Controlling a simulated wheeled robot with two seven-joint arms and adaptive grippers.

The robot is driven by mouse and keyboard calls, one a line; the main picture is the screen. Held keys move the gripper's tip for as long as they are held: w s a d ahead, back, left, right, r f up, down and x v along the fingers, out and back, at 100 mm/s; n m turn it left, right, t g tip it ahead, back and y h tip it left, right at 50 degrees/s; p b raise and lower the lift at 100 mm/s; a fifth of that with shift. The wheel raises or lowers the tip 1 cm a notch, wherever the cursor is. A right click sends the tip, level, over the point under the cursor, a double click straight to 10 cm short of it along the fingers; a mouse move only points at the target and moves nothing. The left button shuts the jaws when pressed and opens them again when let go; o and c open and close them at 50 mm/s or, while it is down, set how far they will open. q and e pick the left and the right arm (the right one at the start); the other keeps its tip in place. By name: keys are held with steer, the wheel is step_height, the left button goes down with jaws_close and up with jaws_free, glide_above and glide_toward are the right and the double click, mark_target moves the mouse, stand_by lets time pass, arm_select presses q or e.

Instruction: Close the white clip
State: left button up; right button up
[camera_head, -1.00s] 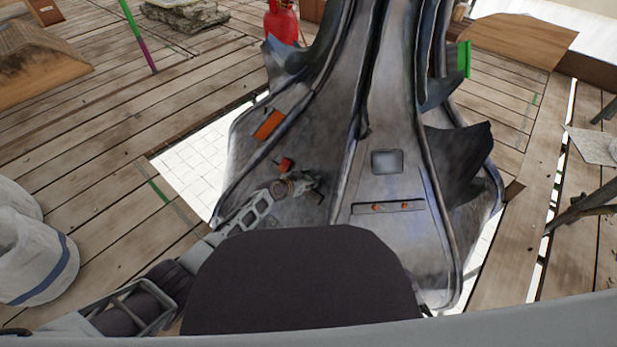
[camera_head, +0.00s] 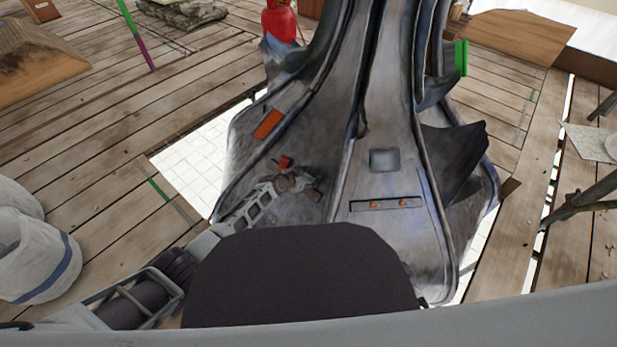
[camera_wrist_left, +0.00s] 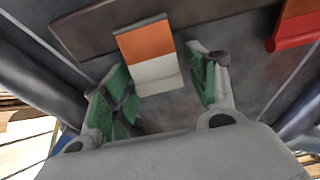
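The white clip (camera_wrist_left: 158,73) shows in the left wrist view as a pale flap below an orange part (camera_wrist_left: 146,43), against a dark strip (camera_wrist_left: 95,28). My left gripper (camera_wrist_left: 163,92) has its green-padded fingers spread, one on each side of the clip, with visible gaps. In the head view my left gripper (camera_head: 303,184) is at the grey spire's left panel and hides the clip. A second orange-red clip (camera_wrist_left: 296,27) is at the right of the wrist view; a red-orange piece (camera_head: 285,162) shows beside the gripper in the head view. My right gripper is not in view.
The flared grey spire (camera_head: 395,130) fills the middle. Its right panel has a strip (camera_head: 385,204) with two small orange pieces. An orange patch (camera_head: 268,123) is on the left panel. Dark curled fins (camera_head: 455,160) jut out right. White sacks (camera_head: 35,255) stand on planks at left.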

arm_select(q)
steer(key=shift+s+a+r, duration=0.1)
steer(key=shift+s+a, duration=0.05)
stand_by(0.4)
steer(key=v, duration=1.1)
steer(key=shift+s+a, duration=0.15)
stand_by(0.9)
steer(key=shift+r, duration=0.1)
